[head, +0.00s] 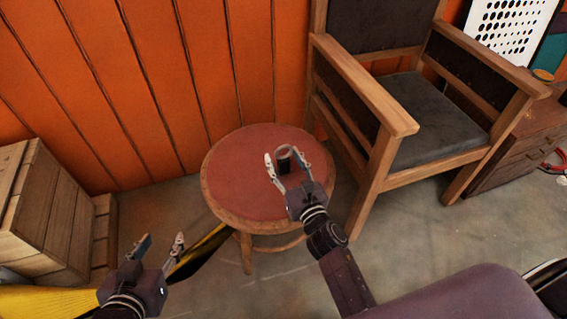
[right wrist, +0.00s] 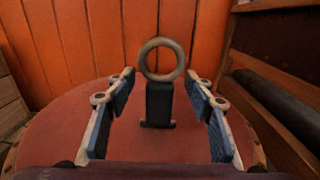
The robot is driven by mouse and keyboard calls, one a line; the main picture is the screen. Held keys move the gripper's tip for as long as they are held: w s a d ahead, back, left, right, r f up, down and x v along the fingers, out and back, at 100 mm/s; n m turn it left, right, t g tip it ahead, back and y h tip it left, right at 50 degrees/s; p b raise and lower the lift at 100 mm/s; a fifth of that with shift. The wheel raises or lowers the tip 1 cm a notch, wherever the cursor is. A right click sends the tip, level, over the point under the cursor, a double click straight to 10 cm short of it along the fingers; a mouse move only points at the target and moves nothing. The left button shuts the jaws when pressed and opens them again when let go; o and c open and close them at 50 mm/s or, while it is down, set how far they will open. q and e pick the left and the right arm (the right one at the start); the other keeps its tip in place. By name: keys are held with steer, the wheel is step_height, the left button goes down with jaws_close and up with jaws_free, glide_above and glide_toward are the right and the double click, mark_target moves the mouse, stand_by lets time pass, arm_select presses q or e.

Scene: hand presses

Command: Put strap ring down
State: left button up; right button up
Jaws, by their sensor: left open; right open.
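The strap ring stands upright on the round red-topped stool (head: 232,172); it is a pale ring (right wrist: 162,59) on top of a dark block-like base (right wrist: 159,103). In the head view the strap ring (head: 285,158) shows between the fingers of my right gripper (head: 286,167). My right gripper is open, and in the right wrist view its fingers (right wrist: 161,110) stand to either side of the base with gaps on both sides. My left gripper (head: 161,247) is open and empty, low at the left above the floor.
A wooden armchair (head: 430,115) with dark cushions stands right of the stool. Wooden crates (head: 50,215) are at the left. An orange plank wall (head: 150,90) rises behind. A wooden drawer cabinet (head: 520,150) is at the far right. The stool top is otherwise clear.

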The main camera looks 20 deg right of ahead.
steer(key=shift+w, duration=0.15)
steer(key=c, duration=1.2)
steer(key=shift+r, duration=0.1)
jaws_close()
steer(key=shift+r, duration=0.1)
